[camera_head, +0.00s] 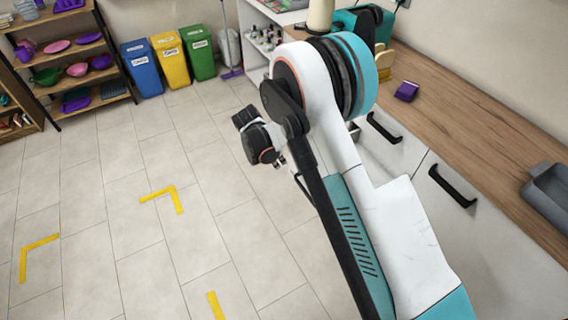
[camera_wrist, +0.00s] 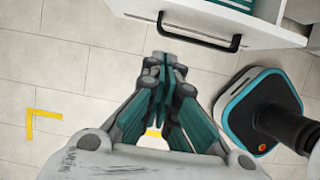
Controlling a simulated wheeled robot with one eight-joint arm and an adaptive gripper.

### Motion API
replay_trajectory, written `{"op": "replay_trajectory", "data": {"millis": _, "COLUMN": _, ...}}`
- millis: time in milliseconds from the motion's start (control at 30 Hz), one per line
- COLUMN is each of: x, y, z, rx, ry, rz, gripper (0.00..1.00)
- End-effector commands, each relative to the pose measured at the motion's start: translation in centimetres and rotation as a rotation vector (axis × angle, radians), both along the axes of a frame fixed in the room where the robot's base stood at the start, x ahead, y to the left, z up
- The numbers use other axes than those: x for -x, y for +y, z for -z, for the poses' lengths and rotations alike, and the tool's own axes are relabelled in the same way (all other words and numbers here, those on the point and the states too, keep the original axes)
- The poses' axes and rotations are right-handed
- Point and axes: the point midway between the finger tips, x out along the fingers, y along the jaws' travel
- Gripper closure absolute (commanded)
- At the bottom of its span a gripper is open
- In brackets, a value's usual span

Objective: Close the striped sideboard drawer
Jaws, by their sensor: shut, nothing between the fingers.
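In the wrist view, a white drawer front (camera_wrist: 265,37) with a black bar handle (camera_wrist: 199,32) crosses the top edge. Teal surfaces show behind the front, at the picture's edge; the drawer seems to stand out, but how far I cannot tell. I make out no stripes on it. My gripper (camera_wrist: 163,62) is shut and empty, its fingertips just below the handle in the picture, with no clear contact. In the head view my arm covers part of the white sideboard (camera_head: 490,240), and I cannot make out the fingers.
Black handles (camera_head: 383,128) show on white fronts under a wooden worktop (camera_head: 440,95). A grey tray (camera_head: 548,190) and a purple block (camera_head: 407,91) rest on top. Blue (camera_head: 142,70), yellow (camera_head: 170,62) and green bins (camera_head: 198,55) stand at the back. The tiled floor (camera_head: 110,200) at left is clear.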

Motion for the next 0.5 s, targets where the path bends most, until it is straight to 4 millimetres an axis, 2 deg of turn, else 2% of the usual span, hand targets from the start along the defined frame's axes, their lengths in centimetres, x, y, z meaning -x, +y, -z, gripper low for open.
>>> {"op": "replay_trajectory", "data": {"millis": 33, "x": -0.2, "y": -0.3, "z": 1.1, "rx": 0.0, "ry": -0.001, "rz": 0.002, "gripper": 1.0}}
{"op": "replay_trajectory", "data": {"millis": 400, "x": -1.7, "y": -2.6, "z": 7.8, "rx": -0.001, "ry": -0.002, "rz": 0.003, "gripper": 1.0}}
{"op": "replay_trajectory", "data": {"millis": 500, "x": -2.5, "y": -3.7, "z": 8.2, "rx": -0.001, "ry": -0.002, "rz": 0.005, "gripper": 1.0}}
